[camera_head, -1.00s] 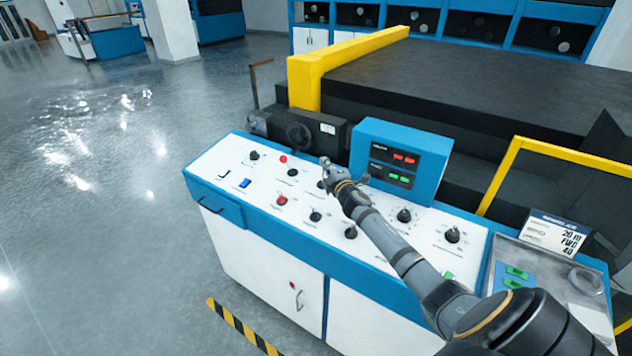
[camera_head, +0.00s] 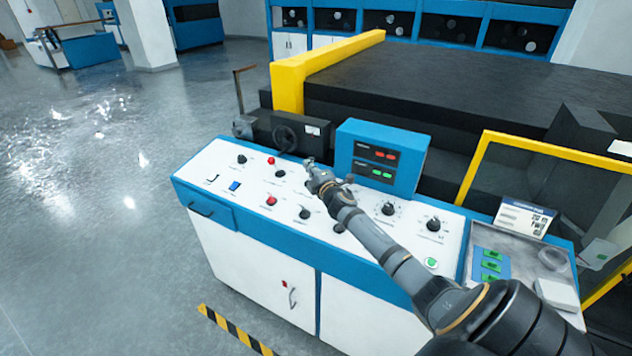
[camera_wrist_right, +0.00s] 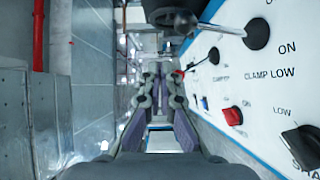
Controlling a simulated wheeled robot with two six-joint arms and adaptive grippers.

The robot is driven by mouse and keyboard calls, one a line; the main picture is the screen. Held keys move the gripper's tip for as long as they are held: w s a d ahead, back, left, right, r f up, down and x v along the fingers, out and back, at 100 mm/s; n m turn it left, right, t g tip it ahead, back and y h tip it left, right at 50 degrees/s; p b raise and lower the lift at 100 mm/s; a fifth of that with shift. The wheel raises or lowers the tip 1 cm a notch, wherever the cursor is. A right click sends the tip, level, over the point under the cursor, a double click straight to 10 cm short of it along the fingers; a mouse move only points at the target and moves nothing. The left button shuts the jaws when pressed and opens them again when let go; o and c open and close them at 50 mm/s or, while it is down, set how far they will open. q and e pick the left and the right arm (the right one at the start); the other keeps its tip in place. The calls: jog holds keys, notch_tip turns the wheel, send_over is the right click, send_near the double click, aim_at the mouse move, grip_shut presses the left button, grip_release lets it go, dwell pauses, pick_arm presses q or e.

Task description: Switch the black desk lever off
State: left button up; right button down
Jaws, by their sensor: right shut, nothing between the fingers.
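The white and blue control desk (camera_head: 262,207) carries several black knobs or levers. One black knob (camera_head: 241,159) is at its far left corner, and another (camera_head: 280,173) is just left of my right gripper (camera_head: 312,166). A thin black hooked shape (camera_head: 212,178) lies near the left end; I cannot tell which is the desk lever. In the right wrist view, a black round-headed lever (camera_wrist_right: 257,33) and a black knob (camera_wrist_right: 214,56) stand beside "ON" and "CLAMP LOW" labels. My right gripper (camera_wrist_right: 159,82) is shut and empty, above the desk, apart from these controls.
A blue display box (camera_head: 382,150) stands close right of my right gripper. Red buttons (camera_head: 271,201) and a blue switch (camera_head: 234,186) share the panel. A dark machine with a yellow frame (camera_head: 290,85) is behind. Open floor lies left.

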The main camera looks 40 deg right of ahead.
pick_arm(q)
notch_tip(320, 180, down, 3)
jog(key=b, duration=0.2)
jog(key=shift+w+d+f+b, duration=0.1)
jog(key=shift+f+b, duration=0.1)
jog(key=shift+b, duration=0.2)
pick_arm(e)
jog(key=r+v, duration=0.1)
jog(key=v, duration=0.7)
jog(key=shift+s+d+r, duration=0.2)
jog(key=shift+s, duration=0.25)
